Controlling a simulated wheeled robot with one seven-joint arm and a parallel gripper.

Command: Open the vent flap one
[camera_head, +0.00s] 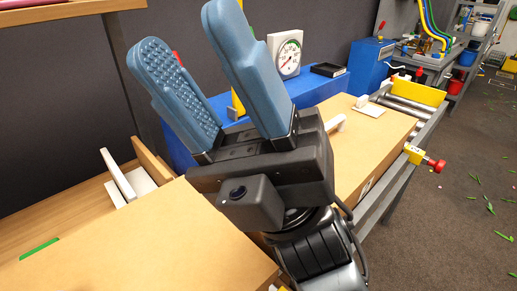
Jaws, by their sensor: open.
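My gripper (188,45) is large in the middle of the view, with its two blue padded fingers spread apart and pointing up. No part is clearly recognisable as vent flap one. A white upright plate (117,175) stands by a thin wooden board (153,160) at the left, apart from the fingers in the picture. A small white piece (336,123) shows on the wooden surface right of my gripper, partly hidden by it. Another white piece (368,107) lies farther back. I cannot tell whether any of these belongs to the flap.
A blue box (308,90) and a white dial gauge (285,54) stand behind my gripper. Rollers (409,103) and a red-yellow knob (433,163) are right. Floor at right holds green scraps.

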